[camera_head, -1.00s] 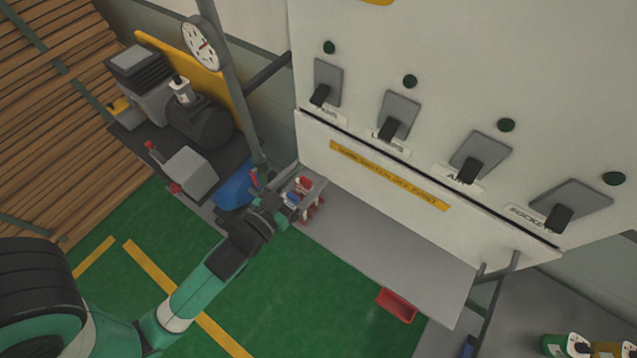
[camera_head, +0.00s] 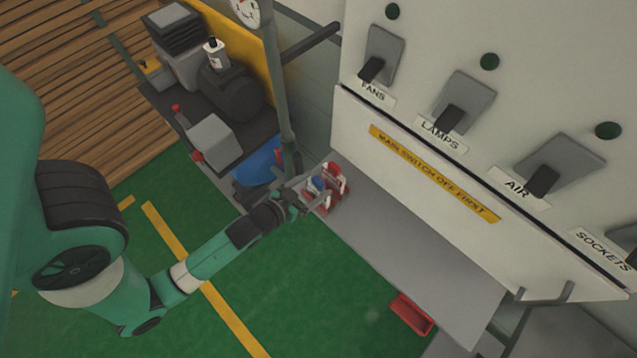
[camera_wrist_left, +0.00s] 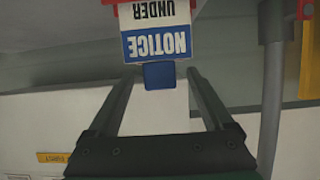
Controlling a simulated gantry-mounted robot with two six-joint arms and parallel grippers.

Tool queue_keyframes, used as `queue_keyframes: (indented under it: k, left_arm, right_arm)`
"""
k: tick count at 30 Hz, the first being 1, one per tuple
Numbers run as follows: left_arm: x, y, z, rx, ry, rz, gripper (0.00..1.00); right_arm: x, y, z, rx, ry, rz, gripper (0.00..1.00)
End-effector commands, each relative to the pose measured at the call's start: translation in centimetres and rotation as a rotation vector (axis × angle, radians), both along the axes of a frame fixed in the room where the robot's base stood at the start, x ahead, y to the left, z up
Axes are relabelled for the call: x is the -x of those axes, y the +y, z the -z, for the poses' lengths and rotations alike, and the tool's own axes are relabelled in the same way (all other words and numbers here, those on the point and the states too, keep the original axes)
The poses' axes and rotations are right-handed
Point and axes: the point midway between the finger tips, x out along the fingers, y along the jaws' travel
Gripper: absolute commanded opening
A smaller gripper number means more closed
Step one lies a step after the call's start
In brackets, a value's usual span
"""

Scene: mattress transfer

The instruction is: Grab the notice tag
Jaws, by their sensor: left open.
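The notice tag (camera_wrist_left: 157,44) hangs upside down in the left wrist view, white with a blue band reading NOTICE and black lettering reading UNDER. A blue block (camera_wrist_left: 160,75) shows at the band's edge. My left gripper (camera_wrist_left: 160,73) is open, its two fingers on either side of the blue block. The lettered part lies just beyond the fingertips; I cannot tell whether the fingers touch anything. In the head view the left gripper (camera_head: 308,196) is at a small cluster of red, white and blue items (camera_head: 329,186), where the single tag is too small to tell. My right gripper is not in view.
A white switch panel (camera_head: 360,140) with labelled levers stands at the right, above a grey shelf (camera_head: 420,245). A grey post (camera_head: 280,90) rises close behind the gripper. A red bin (camera_head: 411,314) sits at the shelf's front edge. The green floor is open.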

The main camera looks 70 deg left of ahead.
Motion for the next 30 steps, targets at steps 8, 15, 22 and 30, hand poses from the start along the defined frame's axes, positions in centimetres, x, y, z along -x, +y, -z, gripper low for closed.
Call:
queue_keyframes:
  k: [8, 15, 22, 30]
  left_arm:
    - [-2.0, 1.0, 0.9, 0.000, -0.001, 0.000, 0.85]
    - [-4.4, 2.2, 2.0, 0.000, 0.001, 0.000, 0.85]
    - [-4.4, 2.2, 2.0, 0.001, 0.001, 0.001, 0.78]
    - [-4.3, 2.2, 2.0, 0.001, 0.001, 0.001, 0.29]
  right_arm:
    - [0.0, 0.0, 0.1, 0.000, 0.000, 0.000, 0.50]
    - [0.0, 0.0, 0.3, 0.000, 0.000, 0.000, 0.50]
    - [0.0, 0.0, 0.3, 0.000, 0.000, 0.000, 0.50]
    - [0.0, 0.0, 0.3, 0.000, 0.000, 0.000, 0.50]
